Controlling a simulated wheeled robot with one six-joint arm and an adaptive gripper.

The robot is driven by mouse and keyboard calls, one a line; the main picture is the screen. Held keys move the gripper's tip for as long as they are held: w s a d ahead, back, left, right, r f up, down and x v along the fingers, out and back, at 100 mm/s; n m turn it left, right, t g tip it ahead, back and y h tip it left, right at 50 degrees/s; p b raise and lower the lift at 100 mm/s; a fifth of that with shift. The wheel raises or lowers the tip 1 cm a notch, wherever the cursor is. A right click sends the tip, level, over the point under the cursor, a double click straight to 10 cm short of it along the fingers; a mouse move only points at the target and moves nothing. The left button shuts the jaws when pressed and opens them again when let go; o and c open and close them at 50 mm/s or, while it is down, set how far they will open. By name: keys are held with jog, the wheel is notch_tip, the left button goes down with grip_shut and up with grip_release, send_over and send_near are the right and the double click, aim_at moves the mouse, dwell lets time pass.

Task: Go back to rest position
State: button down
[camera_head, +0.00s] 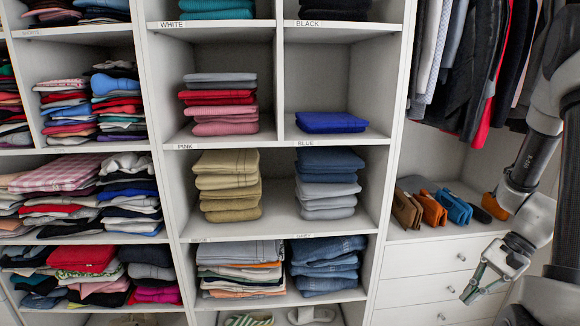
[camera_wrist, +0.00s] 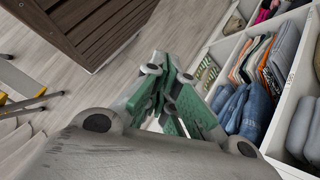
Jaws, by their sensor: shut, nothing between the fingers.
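My gripper (camera_head: 470,294) is at the lower right of the head view, in front of the white drawers (camera_head: 428,258). It is shut and empty. In the wrist view its green fingers (camera_wrist: 172,122) are together, pointing down toward the floor beside the shelving. Nothing is held, and it appears clear of the shelves.
The cubby shelving (camera_head: 276,146) holds folded clothes, including a blue stack (camera_head: 331,122) and jeans (camera_head: 326,264). Hanging clothes (camera_head: 470,60) and several wallets (camera_head: 432,208) are at the right. In the wrist view, a brown slatted piece (camera_wrist: 85,28) stands on open wood floor (camera_wrist: 40,128).

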jog(key=s+a+r+n+t+h, duration=0.1)
jog(key=r+n, duration=0.3)
jog(key=r, duration=0.4)
jog(key=s+a+r+n+t+h, duration=0.2)
jog(key=s+r+n+t+h, duration=0.1)
jog(key=r, duration=0.5)
jog(key=s+a+r+n+t+h, duration=0.2)
jog(key=s+r+n+h, duration=0.1)
jog(key=r, duration=0.5)
jog(key=shift+s+a+r+n+h, duration=0.3)
jog(key=shift+s+n, duration=0.25)
jog(key=shift+n, duration=0.25)
